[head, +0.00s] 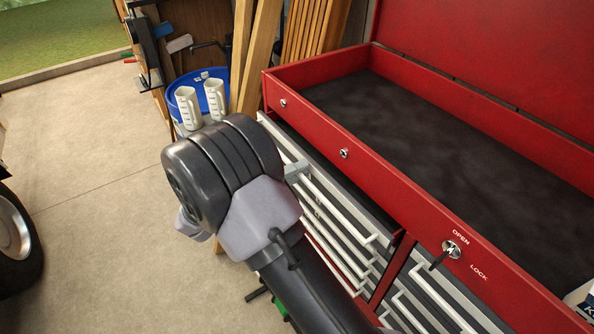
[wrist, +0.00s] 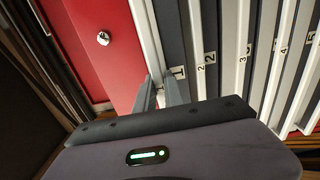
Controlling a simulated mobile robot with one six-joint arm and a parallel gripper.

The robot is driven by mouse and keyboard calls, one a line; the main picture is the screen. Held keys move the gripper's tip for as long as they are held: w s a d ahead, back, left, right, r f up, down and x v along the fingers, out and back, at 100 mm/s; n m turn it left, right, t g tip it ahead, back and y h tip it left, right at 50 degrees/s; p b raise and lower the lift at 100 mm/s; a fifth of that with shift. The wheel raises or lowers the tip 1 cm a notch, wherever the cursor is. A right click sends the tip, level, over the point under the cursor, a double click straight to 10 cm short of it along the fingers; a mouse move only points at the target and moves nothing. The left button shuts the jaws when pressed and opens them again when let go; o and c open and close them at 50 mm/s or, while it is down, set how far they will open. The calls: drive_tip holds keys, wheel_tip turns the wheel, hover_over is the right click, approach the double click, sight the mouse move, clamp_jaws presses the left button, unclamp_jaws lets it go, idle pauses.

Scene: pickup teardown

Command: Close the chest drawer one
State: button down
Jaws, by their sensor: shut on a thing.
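The red tool chest (head: 395,185) has grey drawers with white handles. Drawer one, marked with a "1" label (wrist: 179,72), is the top one; in the head view it stands partly pulled out, with its dark inside (head: 335,175) showing below the red top box. My gripper (wrist: 160,92) is shut on the white handle (wrist: 150,45) of drawer one, its two fingers on either side of the bar. In the head view the fingers (head: 297,171) reach the handle near its far end; my wrist hides part of the drawer front.
Lower drawers with labels 2 (wrist: 200,68) and 3 (wrist: 242,60) look shut. A blue bin (head: 200,88) with two white jugs (head: 188,106) and leaning wooden boards (head: 258,60) stand beyond the chest. The concrete floor (head: 90,180) at left is clear; a wheel (head: 12,238) is at the left edge.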

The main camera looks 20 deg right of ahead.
sight(312, 164)
idle(0.5)
drive_tip(key=x, duration=0.4)
drive_tip(key=shift+w+d+b, duration=0.1)
drive_tip(key=shift+d+b, duration=0.05)
drive_tip(key=shift+b, duration=0.15)
drive_tip(key=c, duration=1.4)
unclamp_jaws()
drive_tip(key=shift+c, duration=0.2)
